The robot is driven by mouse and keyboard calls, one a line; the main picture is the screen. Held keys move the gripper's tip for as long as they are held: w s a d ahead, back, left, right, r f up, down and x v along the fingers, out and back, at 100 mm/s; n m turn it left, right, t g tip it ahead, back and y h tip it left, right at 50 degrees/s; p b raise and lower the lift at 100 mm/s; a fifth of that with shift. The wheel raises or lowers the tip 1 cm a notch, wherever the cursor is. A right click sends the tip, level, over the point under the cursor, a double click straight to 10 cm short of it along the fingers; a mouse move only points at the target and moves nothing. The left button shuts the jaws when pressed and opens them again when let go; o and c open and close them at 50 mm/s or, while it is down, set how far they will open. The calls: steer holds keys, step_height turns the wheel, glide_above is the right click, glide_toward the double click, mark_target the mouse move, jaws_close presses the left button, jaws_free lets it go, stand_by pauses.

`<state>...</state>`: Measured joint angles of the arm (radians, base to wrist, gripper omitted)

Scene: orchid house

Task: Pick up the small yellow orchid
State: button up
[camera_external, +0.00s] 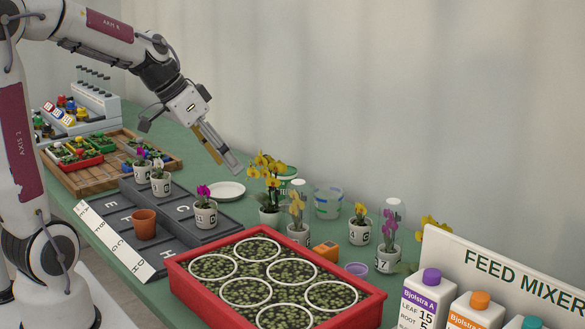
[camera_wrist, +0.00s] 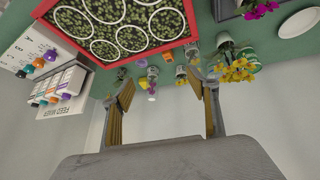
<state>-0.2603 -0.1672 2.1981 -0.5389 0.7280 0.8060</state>
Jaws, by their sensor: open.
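A small yellow orchid (camera_external: 361,212) stands upright in a white pot marked 4 and G, right of the middle. Other yellow orchids show: a larger bushy one (camera_external: 267,168) in a pale pot, a paler one (camera_external: 297,206) in a numbered pot, and one (camera_external: 430,222) partly hidden behind the sign. In the wrist view the bushy yellow orchid (camera_wrist: 236,72) is right of my jaws; which small yellow bloom is which cannot be told there. My gripper (camera_external: 232,162) is open and empty, in the air above and left of the bushy orchid. Its fingers (camera_wrist: 167,100) are spread apart in the wrist view.
A red tray of plants (camera_external: 372,310) fills the front. A covered magenta orchid (camera_external: 390,226) stands right of the small yellow one. An orange box (camera_external: 325,252), purple cup (camera_external: 357,269) and clear tub (camera_external: 328,203) stand nearby. A white plate (camera_external: 227,190) lies left.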

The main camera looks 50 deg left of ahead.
steer(key=w+a+f, duration=0.3)
steer(key=w+a, duration=0.3)
steer(key=w, duration=0.2)
steer(key=m+t+h, duration=0.2)
steer(key=m, duration=0.2)
glide_above(266, 211)
steer(key=s+a, duration=0.3)
steer(key=s, duration=0.1)
step_height(266, 211, down, 17)
steer(key=shift+f, duration=0.2)
steer(key=shift+s+d, duration=0.1)
steer(key=shift+d, duration=0.05)
steer(key=shift+x, duration=1.25)
steer(key=shift+x, duration=2.6)
steer(key=shift+s, duration=0.1)
